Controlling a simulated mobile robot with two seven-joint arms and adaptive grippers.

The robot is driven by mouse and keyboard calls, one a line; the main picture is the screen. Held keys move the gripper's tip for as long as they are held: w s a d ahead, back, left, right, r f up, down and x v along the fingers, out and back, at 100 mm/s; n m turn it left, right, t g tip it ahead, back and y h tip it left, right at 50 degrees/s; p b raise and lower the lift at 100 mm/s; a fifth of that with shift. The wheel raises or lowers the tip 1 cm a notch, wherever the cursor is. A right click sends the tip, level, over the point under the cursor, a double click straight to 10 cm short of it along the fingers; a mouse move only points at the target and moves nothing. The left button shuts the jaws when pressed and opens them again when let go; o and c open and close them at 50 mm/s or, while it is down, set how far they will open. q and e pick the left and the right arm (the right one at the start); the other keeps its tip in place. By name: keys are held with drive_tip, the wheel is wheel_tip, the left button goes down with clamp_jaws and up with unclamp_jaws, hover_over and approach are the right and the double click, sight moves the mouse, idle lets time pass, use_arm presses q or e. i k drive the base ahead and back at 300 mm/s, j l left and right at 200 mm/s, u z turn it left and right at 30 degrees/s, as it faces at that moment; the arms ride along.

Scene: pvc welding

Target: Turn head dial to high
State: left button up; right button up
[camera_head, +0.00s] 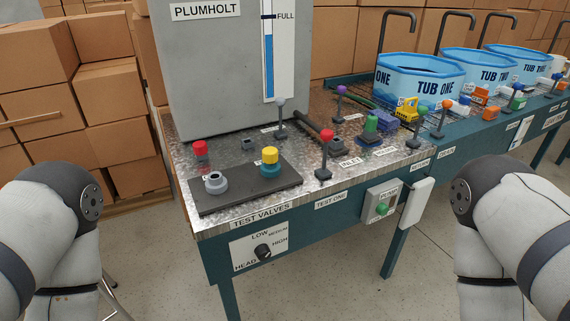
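The head dial (263,252) is a small black knob on a white panel (246,258) on the front face of the teal bench, at the lower middle. The panel carries the words HEAD, LOW, MEDIUM and HIGH around the knob. The knob is too small to tell for sure where it points. My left arm shows at the left edge and my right arm at the right edge, both well apart from the dial. Neither gripper shows in the view, so their fingers are hidden.
On the metal benchtop a dark plate (215,204) holds a grey fitting (214,184) and a yellow-capped valve (270,162). A red-knobbed lever (325,150) stands nearby. A grey box with a green button (381,208) is on the bench front, right of the dial. Floor before the bench looks clear.

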sight(262, 252)
drive_tip(key=k+l, duration=0.15)
drive_tip(key=l, duration=0.3)
drive_tip(key=k+l+z, duration=0.15)
drive_tip(key=l, duration=0.35)
drive_tip(key=k+l, duration=0.1)
drive_tip(key=l, duration=0.35)
